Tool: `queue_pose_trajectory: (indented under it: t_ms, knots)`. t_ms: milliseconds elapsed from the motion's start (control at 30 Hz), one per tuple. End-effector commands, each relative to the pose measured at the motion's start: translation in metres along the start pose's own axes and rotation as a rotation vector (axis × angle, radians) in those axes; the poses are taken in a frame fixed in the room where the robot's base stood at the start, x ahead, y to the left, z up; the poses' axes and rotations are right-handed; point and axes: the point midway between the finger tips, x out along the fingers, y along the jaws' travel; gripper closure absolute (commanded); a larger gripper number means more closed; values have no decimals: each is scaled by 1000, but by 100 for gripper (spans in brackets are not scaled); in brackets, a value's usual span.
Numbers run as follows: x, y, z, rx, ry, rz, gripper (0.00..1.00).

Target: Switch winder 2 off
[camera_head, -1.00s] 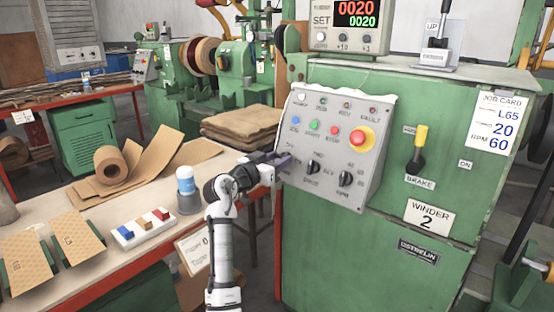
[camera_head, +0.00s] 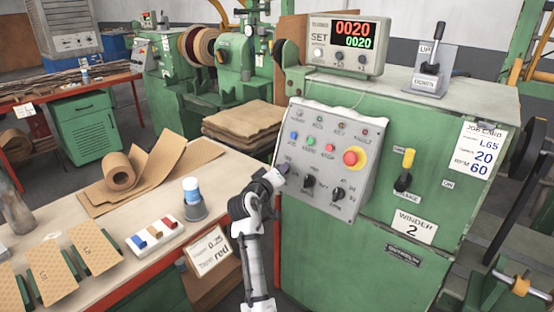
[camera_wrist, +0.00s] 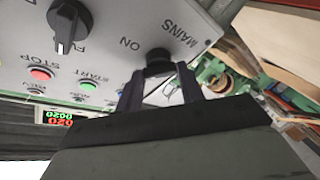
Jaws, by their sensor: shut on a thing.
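Winder 2 is the green machine (camera_head: 340,256) at right, with a "WINDER 2" plate (camera_head: 415,227) and a sloped grey control panel (camera_head: 325,205). My gripper (camera_head: 283,170) is at the panel's left edge. In the wrist view, which is upside down, its dark fingers (camera_wrist: 160,85) are shut on the black MAINS knob (camera_wrist: 157,57). An "ON" label shows beside this knob; its pointer direction cannot be told. The head view hides the knob behind the gripper.
Close to the MAINS knob are the green START button (camera_wrist: 87,87), red STOP button (camera_wrist: 40,73) and black drive knob (camera_wrist: 67,25). A workbench (camera_head: 120,235) stands left of my arm.

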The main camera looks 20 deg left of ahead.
Motion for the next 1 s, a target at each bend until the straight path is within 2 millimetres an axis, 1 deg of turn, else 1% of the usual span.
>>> queue_pose_trajectory:
  t_ms: [33,500,800,1000]
  knots:
    - [-1,7,-5,-44,-3,-18,85]
    - [0,7,-4,-433,-2,-176,85]
    - [0,4,-2,-594,-1,-241,85]
    - [0,4,-1,-646,-1,-262,85]
